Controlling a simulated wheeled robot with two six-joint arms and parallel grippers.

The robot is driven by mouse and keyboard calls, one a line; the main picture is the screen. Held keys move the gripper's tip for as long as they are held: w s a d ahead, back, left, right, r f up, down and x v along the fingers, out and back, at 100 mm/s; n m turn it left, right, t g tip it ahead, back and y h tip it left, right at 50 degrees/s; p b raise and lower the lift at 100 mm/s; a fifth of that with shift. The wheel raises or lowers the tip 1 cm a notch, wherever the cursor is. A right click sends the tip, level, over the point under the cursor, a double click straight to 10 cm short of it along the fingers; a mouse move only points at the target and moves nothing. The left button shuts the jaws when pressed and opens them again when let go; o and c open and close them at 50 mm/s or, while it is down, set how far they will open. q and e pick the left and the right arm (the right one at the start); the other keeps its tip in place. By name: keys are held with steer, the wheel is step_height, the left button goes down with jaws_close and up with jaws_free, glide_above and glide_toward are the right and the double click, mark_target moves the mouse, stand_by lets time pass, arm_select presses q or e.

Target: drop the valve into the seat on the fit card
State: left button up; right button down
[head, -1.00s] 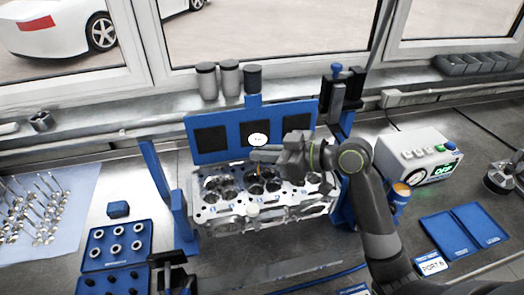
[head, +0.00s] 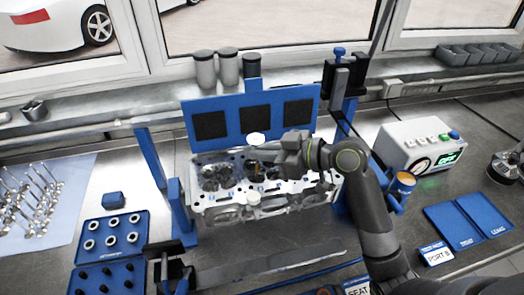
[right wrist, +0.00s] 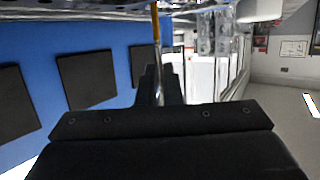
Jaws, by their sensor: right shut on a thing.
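My right gripper (head: 277,150) is shut on a valve and holds it upright over the cylinder head (head: 262,205). The valve's pale round disc (head: 256,138) is on top, and its stem points down with an orange band. The stem also shows in the right wrist view (right wrist: 156,45), rising out of my jaws. Whether the tip is inside an opening is hidden. Two cards lie at the front: one reads PORT with an unclear digit (head: 437,255), the other reads SEAT (head: 357,289) and is cut off.
Blue posts (head: 154,168) flank the cylinder head, and a blue panel with dark squares (head: 188,132) stands behind it. Blue trays (head: 84,262) and loose valves (head: 32,205) lie left.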

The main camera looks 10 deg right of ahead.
mark_target(263, 181)
steer(key=shift+f+b, duration=0.4)
steer(key=shift+f, duration=0.05)
steer(key=shift+f+b, duration=2.5)
steer(key=shift+f, duration=0.35)
stand_by(0.4)
steer(key=c, duration=1.5)
jaws_free()
